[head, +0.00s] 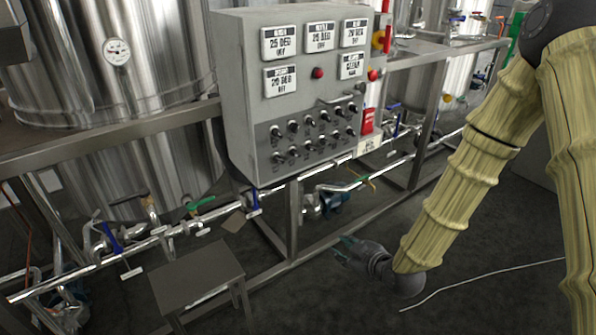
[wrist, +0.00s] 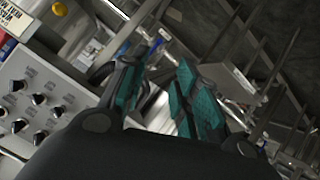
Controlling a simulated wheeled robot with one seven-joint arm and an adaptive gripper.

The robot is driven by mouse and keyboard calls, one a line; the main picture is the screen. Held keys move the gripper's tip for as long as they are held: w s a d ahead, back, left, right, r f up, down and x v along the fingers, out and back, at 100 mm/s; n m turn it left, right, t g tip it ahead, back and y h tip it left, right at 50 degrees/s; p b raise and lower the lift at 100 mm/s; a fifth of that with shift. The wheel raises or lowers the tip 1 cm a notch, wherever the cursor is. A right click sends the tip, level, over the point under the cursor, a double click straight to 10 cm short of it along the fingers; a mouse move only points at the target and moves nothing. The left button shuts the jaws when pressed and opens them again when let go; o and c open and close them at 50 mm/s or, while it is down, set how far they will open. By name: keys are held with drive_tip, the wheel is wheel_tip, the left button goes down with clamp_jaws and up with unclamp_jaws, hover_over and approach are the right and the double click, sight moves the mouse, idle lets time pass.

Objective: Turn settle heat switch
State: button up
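A grey control box (head: 238,110) stands in front of the steel tanks in the head view. Its lower dark panel carries rows of small black rotary switches (head: 308,122). Their labels are too small to read, so I cannot tell which is the settle heat switch. Some switches (wrist: 38,99) also show at the left of the wrist view, tilted. My gripper (head: 345,250) is low over the floor, below and right of the box, well apart from the switches. In the wrist view its teal-padded fingers (wrist: 158,88) are apart, with nothing seen between them.
A small steel step (head: 195,272) stands on the floor left of my gripper. Pipes with valves and frame posts (head: 293,215) run below the box. A red switch (head: 367,121) is on the box's right side. The dark floor around my gripper is mostly clear.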

drive_tip(key=w+a+r+n+t+y+b, duration=0.2)
drive_tip(key=w+a+r+n, duration=0.1)
drive_tip(key=w+r, duration=0.3)
drive_tip(key=n+t+y+b, duration=0.2)
drive_tip(key=n+y+b, duration=0.1)
drive_tip(key=n, duration=0.2)
approach(299, 156)
drive_tip(key=x, duration=0.9)
drive_tip(key=shift+c, duration=0.4)
drive_tip(key=shift+d, duration=0.1)
clamp_jaws()
